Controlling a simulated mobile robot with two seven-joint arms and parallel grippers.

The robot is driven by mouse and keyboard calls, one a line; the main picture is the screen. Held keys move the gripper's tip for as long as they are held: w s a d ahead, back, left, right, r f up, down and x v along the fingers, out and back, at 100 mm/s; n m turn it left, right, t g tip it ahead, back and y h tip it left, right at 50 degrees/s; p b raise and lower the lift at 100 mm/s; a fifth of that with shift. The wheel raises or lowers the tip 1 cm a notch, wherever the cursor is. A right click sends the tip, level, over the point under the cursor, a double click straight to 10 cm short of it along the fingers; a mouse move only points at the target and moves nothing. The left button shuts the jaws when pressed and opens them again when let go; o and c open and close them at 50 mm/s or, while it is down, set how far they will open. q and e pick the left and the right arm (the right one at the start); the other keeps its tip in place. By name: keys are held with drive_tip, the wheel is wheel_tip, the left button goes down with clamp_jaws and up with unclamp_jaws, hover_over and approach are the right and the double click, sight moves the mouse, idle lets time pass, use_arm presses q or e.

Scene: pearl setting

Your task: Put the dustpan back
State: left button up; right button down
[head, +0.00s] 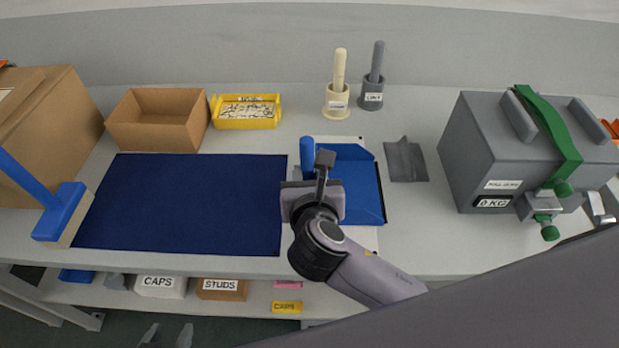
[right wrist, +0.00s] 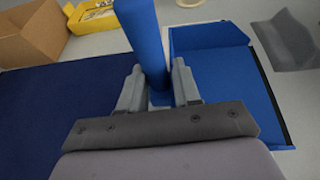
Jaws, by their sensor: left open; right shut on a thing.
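The blue dustpan (head: 358,190) lies on the workbench right of the dark blue mat, over a pale sheet (head: 366,240) that shows at its edges. Its upright blue handle (head: 307,152) is on its left side. My right gripper (head: 322,170) is shut on the handle; in the right wrist view the handle (right wrist: 146,40) rises between the two fingers, and the pan (right wrist: 225,85) is to the right. I cannot tell if the pan touches the sheet. My left gripper (head: 166,337) shows only its fingertips at the bottom edge, open and empty, low in front of the bench.
The dark blue mat (head: 190,205) is bare. A blue brush (head: 60,215) is at its left. A cardboard box (head: 158,118), yellow tray (head: 246,111) and two pestle-like holders (head: 338,98) stand behind. A grey flap (head: 405,160) and grey case (head: 490,150) are right.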

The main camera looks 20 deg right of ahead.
drive_tip(key=shift+f, duration=0.2)
drive_tip(key=c, duration=0.8)
unclamp_jaws()
drive_tip(key=shift+f, duration=0.1)
